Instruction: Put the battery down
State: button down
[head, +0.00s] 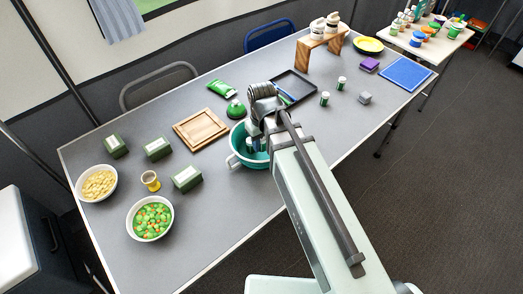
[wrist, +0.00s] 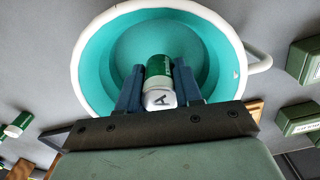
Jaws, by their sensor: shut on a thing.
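My gripper (wrist: 159,84) is shut on a battery (wrist: 159,70), a green and white cylinder with a letter A on its white end. In the wrist view the gripper and battery are over the teal inside of a white-rimmed pot (wrist: 97,62). The head view shows the teal pot (head: 236,157) near the middle of the table, partly hidden by my arm. I cannot tell whether the battery touches the pot's bottom. Two similar green and white cylinders (head: 325,98) stand to the right of the pot.
The grey table (head: 215,222) has bare room in front of the pot. A wooden tray (head: 201,129), green boxes (head: 187,178) and bowls of food (head: 150,218) lie to the left. A black tray (head: 297,88), a grey cube (head: 365,97) and a blue mat (head: 405,73) lie to the right.

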aim_at(262, 158)
jog(key=shift+f, duration=2.7)
jog(key=shift+f, duration=0.15)
jog(key=c, duration=0.8)
grip_release()
jog(key=shift+o, duration=0.2)
jog(key=shift+r, duration=6.15)
jog(key=shift+o, duration=0.4)
